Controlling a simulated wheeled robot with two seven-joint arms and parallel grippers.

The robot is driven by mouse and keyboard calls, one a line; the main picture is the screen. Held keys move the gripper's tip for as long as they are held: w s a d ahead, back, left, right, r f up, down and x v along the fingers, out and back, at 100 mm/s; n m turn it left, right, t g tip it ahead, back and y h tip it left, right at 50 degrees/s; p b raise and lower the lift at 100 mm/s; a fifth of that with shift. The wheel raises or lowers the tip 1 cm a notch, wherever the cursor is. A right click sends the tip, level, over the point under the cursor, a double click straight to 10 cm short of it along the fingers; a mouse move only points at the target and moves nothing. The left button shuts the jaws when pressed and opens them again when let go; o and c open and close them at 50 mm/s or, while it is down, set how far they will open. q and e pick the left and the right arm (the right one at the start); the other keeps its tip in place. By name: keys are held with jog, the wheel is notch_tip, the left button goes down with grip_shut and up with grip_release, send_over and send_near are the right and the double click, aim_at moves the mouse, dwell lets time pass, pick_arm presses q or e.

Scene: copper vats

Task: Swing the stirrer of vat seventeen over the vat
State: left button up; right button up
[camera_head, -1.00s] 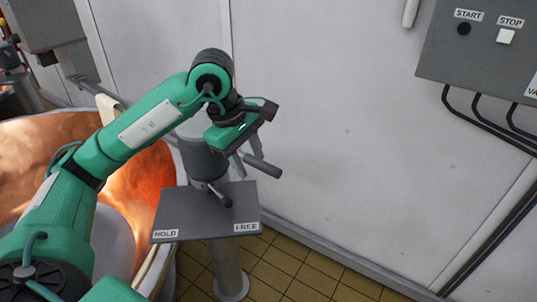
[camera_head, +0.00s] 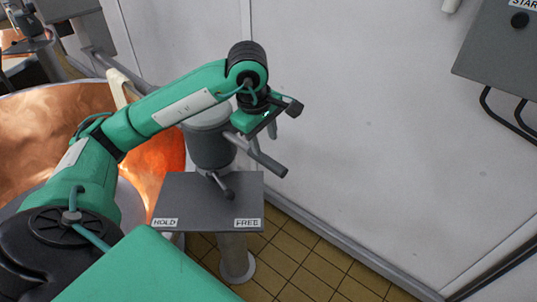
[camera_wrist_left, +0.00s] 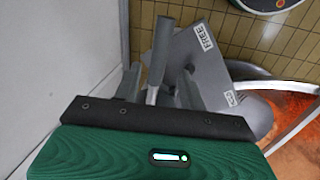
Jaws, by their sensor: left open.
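The copper vat (camera_head: 50,120) is at the left in the head view, partly hidden by my left arm. Beside it stands a grey post (camera_head: 209,148) with a dark handle (camera_head: 268,164) sticking out to the right. My left gripper (camera_head: 270,128) is open above this handle. In the left wrist view the handle (camera_wrist_left: 160,50) shows between my two open fingers (camera_wrist_left: 158,88); I cannot tell whether they touch it. A short lever (camera_head: 229,194) above the grey plate (camera_head: 180,195) points towards the FREE label (camera_head: 247,223). My arm hides part of the stirrer's beam (camera_head: 101,62).
A white wall (camera_head: 350,130) stands close behind the post. A grey control box (camera_head: 505,60) with cables hangs at the upper right. Tiled floor (camera_head: 300,250) shows below. The HOLD label (camera_head: 165,223) is on the plate's left side.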

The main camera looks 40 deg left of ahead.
aim_at(269, 160)
pick_arm(q)
jog(key=f, duration=0.2)
jog(key=f+p, duration=0.1)
jog(key=f, duration=0.1)
jog(key=w+f, duration=0.1)
jog(key=f, duration=0.1)
jog(key=shift+d+p, duration=0.1)
jog(key=shift+p, duration=0.2)
jog(key=shift+w+f, duration=0.15)
jog(key=shift+f, duration=0.65)
pick_arm(e)
jog(key=shift+w+r, duration=0.35)
jog(key=shift+r, duration=0.2)
jog(key=shift+w+r, duration=0.35)
jog(key=shift+r, duration=0.2)
pick_arm(q)
jog(key=shift+c, duration=0.2)
jog(key=shift+w, duration=0.1)
grip_shut()
pick_arm(e)
jog(key=shift+w, duration=0.1)
